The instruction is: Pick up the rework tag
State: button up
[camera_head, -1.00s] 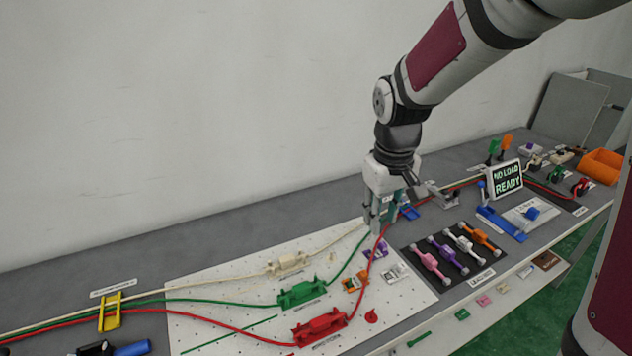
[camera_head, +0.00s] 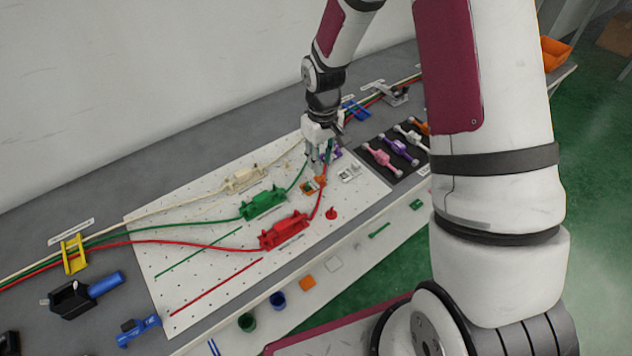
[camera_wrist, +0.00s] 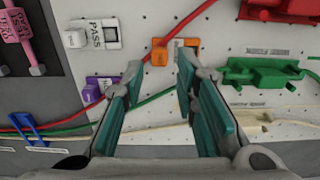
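An orange tag (camera_head: 311,186) lies on the white pegboard, with a pale face beside an orange block. I take it for the rework tag, though its lettering is too small to read. It also shows in the wrist view (camera_wrist: 160,53), just beyond my fingertips and roughly between them in the picture. My gripper (camera_head: 319,166) points down over the board, behind the orange tag in the head view. In the wrist view my gripper (camera_wrist: 158,70) has its two teal-padded fingers apart with nothing between them. I see no contact with the tag.
A white PASS tag (camera_wrist: 101,34) and a purple tag (camera_wrist: 96,90) lie near the orange one. Red (camera_head: 284,231), green (camera_head: 263,204) and cream (camera_head: 241,180) fixtures with cables stand on the pegboard (camera_head: 205,276). The red cable runs close by the orange tag.

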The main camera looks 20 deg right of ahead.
aim_at(314, 182)
jog(key=shift+w+f+p, duration=0.15)
jog(key=shift+w+f, duration=0.05)
jog(key=shift+f, duration=1.2)
jog(key=shift+w+f+p, duration=0.15)
jog(key=shift+f, duration=1.2)
jog(key=c, duration=0.6)
